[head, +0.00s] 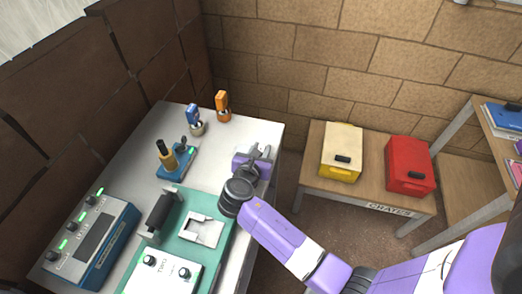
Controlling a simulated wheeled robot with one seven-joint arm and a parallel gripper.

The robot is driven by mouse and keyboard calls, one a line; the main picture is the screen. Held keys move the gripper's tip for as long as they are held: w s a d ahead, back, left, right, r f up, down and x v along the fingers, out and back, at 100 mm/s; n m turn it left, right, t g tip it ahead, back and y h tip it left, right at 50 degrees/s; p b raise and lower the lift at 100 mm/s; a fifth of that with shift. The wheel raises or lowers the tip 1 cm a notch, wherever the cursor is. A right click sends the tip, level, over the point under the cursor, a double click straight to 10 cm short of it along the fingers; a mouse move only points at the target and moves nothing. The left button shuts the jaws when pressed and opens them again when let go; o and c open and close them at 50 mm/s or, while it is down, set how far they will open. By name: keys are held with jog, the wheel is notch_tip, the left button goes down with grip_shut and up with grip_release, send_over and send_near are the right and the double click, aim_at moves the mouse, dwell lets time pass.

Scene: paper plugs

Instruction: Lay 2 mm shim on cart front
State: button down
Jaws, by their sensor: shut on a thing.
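My gripper (262,157) is over the right edge of the light grey bench (207,167), with its grey fingers pointing away from my wrist. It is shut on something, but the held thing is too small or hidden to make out. I cannot pick out the 2 mm shim by its look. No surface in view is clearly marked as the cart front.
The bench carries a blue control box (95,243), a green fixture (205,232), a blue stand (175,162), and blue (193,115) and orange (222,101) tools. Yellow (341,150) and red (408,166) boxes sit on a low wooden table (320,187) labelled "CRATES". A shelf (478,125) stands right.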

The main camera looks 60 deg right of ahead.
jog(key=shift+f, duration=0.3)
jog(key=shift+f, duration=0.1)
jog(key=c, duration=1.1)
grip_release()
jog(key=shift+c, duration=0.2)
jog(key=shift+a, duration=0.1)
jog(key=v, duration=0.7)
jog(key=shift+b, duration=0.35)
jog(key=shift+s+a, duration=0.1)
jog(key=shift+s, duration=0.1)
